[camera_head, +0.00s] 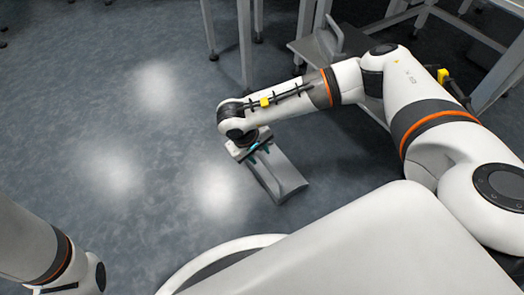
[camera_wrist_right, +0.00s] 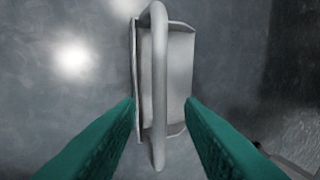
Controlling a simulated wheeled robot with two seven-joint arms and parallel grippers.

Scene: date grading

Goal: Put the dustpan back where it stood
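The grey dustpan (camera_head: 283,178) is below and just beyond my right gripper (camera_head: 254,147) in the head view. In the right wrist view the dustpan (camera_wrist_right: 181,85) is seen from above, with its long pale handle (camera_wrist_right: 158,60) running upright through the picture. The two green fingers of my right gripper (camera_wrist_right: 160,103) are apart, one on each side of the handle, with clear gaps to it. In the head view my wrist hides part of the dustpan. My left arm shows at the lower left; its gripper is out of the picture.
Bare blue-grey floor (camera_head: 110,120) lies open to the left. Table legs (camera_head: 244,45) stand at the top. A grey low platform with an upright part (camera_head: 320,48) is behind my right arm. More white frame legs (camera_head: 500,75) stand at the right.

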